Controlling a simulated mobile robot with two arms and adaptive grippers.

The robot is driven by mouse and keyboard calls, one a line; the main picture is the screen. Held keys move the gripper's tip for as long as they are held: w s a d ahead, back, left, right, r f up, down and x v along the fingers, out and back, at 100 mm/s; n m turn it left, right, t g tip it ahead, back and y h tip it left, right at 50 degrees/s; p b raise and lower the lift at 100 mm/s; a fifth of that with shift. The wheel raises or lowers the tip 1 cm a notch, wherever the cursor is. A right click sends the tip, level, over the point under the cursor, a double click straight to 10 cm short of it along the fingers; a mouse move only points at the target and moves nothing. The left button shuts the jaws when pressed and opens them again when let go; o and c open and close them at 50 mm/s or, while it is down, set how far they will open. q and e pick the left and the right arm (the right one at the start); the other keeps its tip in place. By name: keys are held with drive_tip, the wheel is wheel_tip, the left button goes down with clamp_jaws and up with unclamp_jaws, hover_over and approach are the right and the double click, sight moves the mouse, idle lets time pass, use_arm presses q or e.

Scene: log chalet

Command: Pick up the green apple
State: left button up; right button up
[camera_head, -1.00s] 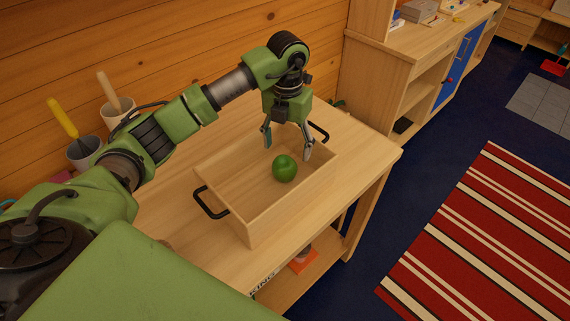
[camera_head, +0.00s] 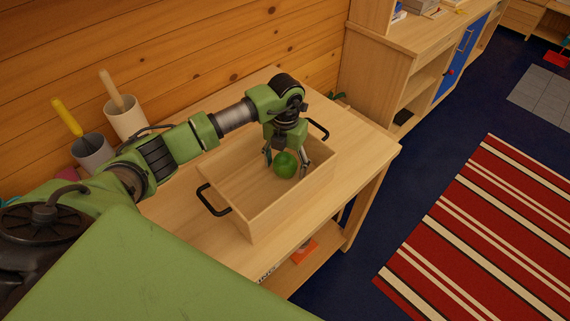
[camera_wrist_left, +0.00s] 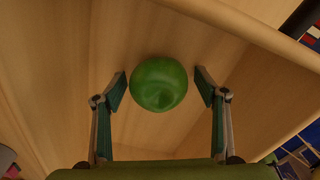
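The green apple (camera_head: 285,164) sits inside a wooden tray (camera_head: 243,222) with black handles, toward its far right end. It also shows in the left wrist view (camera_wrist_left: 159,84), between the two fingers with a gap on each side. My left gripper (camera_head: 287,163) is low in the tray around the apple, its fingers open. In the left wrist view the left gripper (camera_wrist_left: 162,88) has its finger pads on either side of the apple, not touching it. My right gripper is not in view.
The tray stands on a wooden table (camera_head: 362,160) against a log wall. Two pots with tools, a grey one (camera_head: 93,152) and a white one (camera_head: 126,120), stand at the back left. A wooden cabinet (camera_head: 385,65) is behind to the right. The table's right end is clear.

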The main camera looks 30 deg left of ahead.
use_arm(q)
drive_tip(key=c, duration=1.1)
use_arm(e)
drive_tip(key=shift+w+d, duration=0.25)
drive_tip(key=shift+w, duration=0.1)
